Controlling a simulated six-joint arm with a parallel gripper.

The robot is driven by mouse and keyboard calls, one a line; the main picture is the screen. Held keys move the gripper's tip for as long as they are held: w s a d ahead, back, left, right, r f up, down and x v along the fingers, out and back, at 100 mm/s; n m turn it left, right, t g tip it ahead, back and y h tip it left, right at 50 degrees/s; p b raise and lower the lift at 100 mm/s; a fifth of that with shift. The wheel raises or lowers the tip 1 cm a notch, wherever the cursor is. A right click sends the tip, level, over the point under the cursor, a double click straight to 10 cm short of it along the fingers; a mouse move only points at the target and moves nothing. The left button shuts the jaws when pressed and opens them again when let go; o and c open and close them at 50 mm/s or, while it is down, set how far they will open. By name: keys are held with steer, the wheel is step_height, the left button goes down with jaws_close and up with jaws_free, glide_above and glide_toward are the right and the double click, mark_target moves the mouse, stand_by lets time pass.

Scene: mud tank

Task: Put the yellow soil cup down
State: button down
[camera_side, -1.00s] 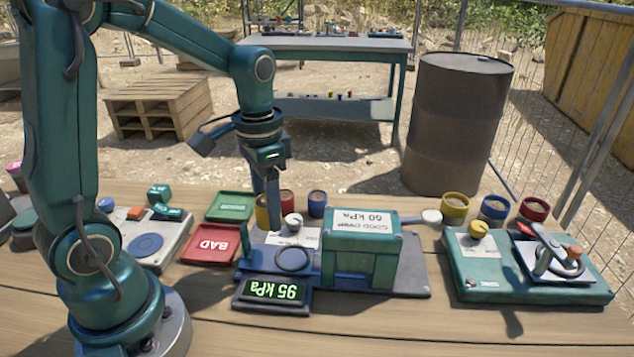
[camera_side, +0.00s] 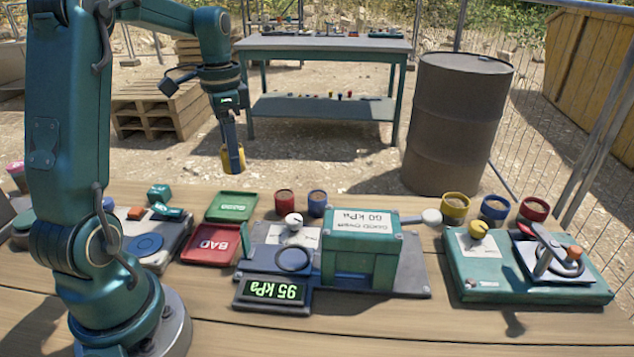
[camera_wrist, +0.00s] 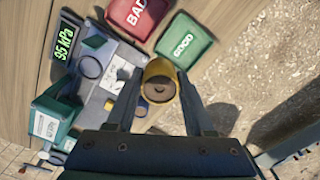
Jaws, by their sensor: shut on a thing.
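The yellow soil cup (camera_side: 232,164) hangs upright from my gripper (camera_side: 230,146), in the air clear of the table in the side view. The fingers are shut on it. In the wrist view the yellow cup (camera_wrist: 160,88), with brown soil inside, sits between the fingertips of my gripper (camera_wrist: 159,80). The green GOOD tray (camera_side: 232,206) and red BAD tray (camera_side: 212,244) lie below it. The tester (camera_side: 290,262) has an empty round pad, and its display (camera_side: 272,292) reads 95 kPa.
A red cup (camera_side: 284,203) and a blue cup (camera_side: 317,203) stand behind the tester. The green box (camera_side: 360,255) is labelled GOOD over 60 kPa. Several cups and another green device (camera_side: 530,280) stand at right. Bare tabletop shows in front.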

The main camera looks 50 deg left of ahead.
steer(key=a+f, duration=0.3)
steer(key=a, duration=0.2)
glide_above(233, 207)
steer(key=shift+n, duration=0.4)
step_height(233, 207, down, 5)
steer(key=shift+s+r, duration=0.1)
steer(key=shift+r, duration=0.1)
steer(key=shift+f, duration=2.15)
steer(key=shift+f, duration=0.15)
steer(key=shift+c, duration=1.4)
jaws_free()
